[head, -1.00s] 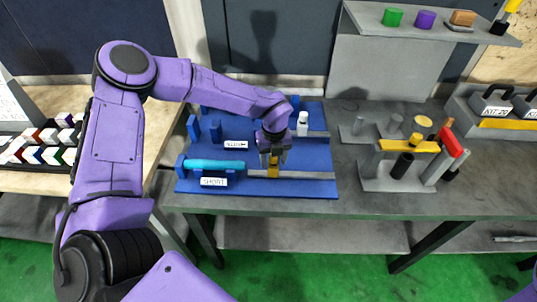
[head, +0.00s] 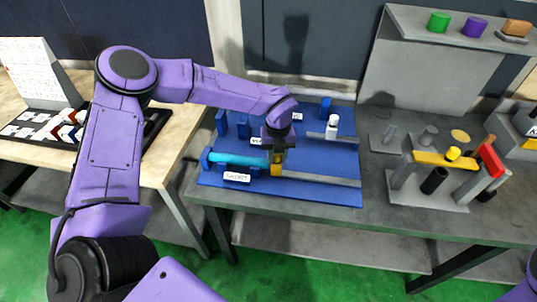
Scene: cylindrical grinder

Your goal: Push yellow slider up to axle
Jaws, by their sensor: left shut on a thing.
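The yellow slider (head: 277,168) sits on the grey rail (head: 325,179) of the blue fixture (head: 335,195). The cyan axle (head: 235,159) lies level on blue supports to the left of the slider. Its right end is at or very close to the slider; whether they touch is hard to tell. My left gripper (head: 278,158) points down from above and is shut on the slider. Its fingers hide part of the slider's top. My right gripper is out of view.
A white bottle-like piece (head: 332,127) stands on a second rail behind. A grey stand with a yellow bar (head: 437,159) is to the right. The rail right of the slider is clear.

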